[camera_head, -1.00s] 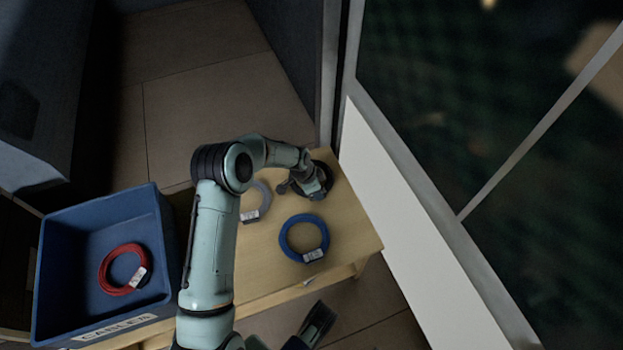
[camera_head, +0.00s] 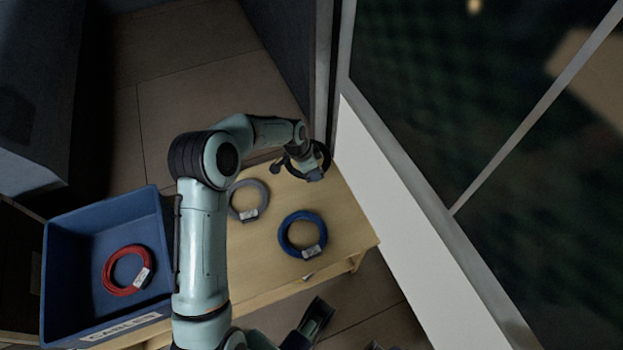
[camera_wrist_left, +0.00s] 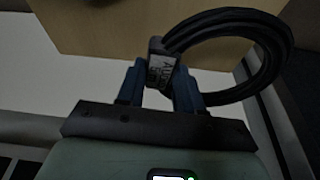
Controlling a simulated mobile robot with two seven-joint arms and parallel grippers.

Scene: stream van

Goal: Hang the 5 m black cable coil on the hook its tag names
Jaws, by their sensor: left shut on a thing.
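My left gripper (camera_head: 303,172) is shut on the black cable coil (camera_head: 325,156), which is partly hidden behind it at the far right end of the table. In the left wrist view the fingers (camera_wrist_left: 158,84) pinch the coil at its tag (camera_wrist_left: 161,66), and the black loop (camera_wrist_left: 275,45) sticks out to the right. The tag carries printed letters that seem to begin with "AU"; the rest is too dim to read. Part of my right gripper (camera_head: 318,318) shows at the bottom, dark and unclear. No hook is clearly visible.
A blue cable coil (camera_head: 283,238) and a grey cable coil (camera_head: 236,208) lie on the wooden table (camera_head: 345,215). A blue crate (camera_head: 60,255) at the left holds a red cable coil (camera_head: 107,275). A white wall panel (camera_head: 400,205) and window stand close right of the table.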

